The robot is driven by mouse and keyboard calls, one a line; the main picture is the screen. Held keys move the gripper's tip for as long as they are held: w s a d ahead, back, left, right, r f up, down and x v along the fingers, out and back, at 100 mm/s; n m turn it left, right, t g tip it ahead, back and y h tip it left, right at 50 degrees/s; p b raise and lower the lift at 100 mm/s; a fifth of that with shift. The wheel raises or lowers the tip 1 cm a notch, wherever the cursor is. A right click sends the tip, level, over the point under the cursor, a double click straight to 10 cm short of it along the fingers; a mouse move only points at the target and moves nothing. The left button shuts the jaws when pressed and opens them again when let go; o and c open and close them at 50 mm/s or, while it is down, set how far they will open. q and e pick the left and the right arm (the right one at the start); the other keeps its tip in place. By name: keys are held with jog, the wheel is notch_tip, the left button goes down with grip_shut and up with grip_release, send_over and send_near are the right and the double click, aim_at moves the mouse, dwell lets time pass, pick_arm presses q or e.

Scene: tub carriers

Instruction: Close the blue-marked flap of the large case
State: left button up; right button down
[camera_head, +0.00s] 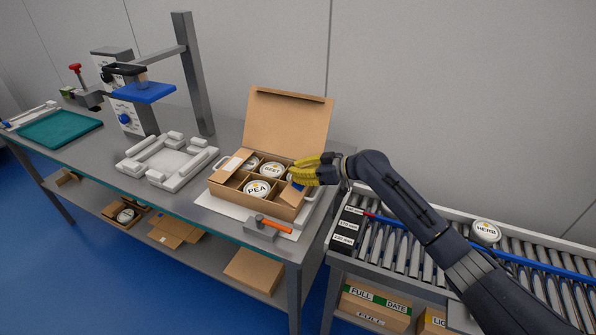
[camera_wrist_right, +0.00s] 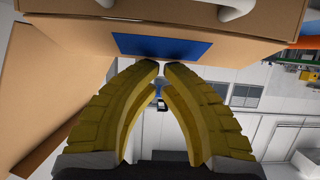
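The large case (camera_head: 245,200) is a cardboard box on the bench. Its big lid (camera_head: 288,120) stands open at the back, and several labelled tubs, one marked PEA (camera_head: 257,189), sit in its compartments. The blue-marked flap (camera_head: 290,194) is at the case's right end, standing up at a tilt; its blue patch (camera_wrist_right: 162,46) shows clearly in the right wrist view. My right gripper (camera_head: 294,175) has yellow fingers, their tips nearly together with nothing between them. The tips are close beside the blue patch; contact cannot be told. My left gripper is out of view.
A tool with an orange handle (camera_head: 275,226) lies on a block in front of the case. A pale fixture (camera_head: 167,160) and a grey post (camera_head: 194,75) stand to the left. The roller conveyor (camera_head: 400,246) at right carries a HERB tub (camera_head: 486,231).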

jog(key=f+h, duration=0.1)
jog(key=a+f+g+h, duration=0.1)
jog(key=h, duration=0.1)
jog(key=shift+w+a+f, duration=0.1)
jog(key=shift+w+a, duration=0.2)
jog(key=shift+w, duration=0.1)
jog(key=shift+r, duration=0.2)
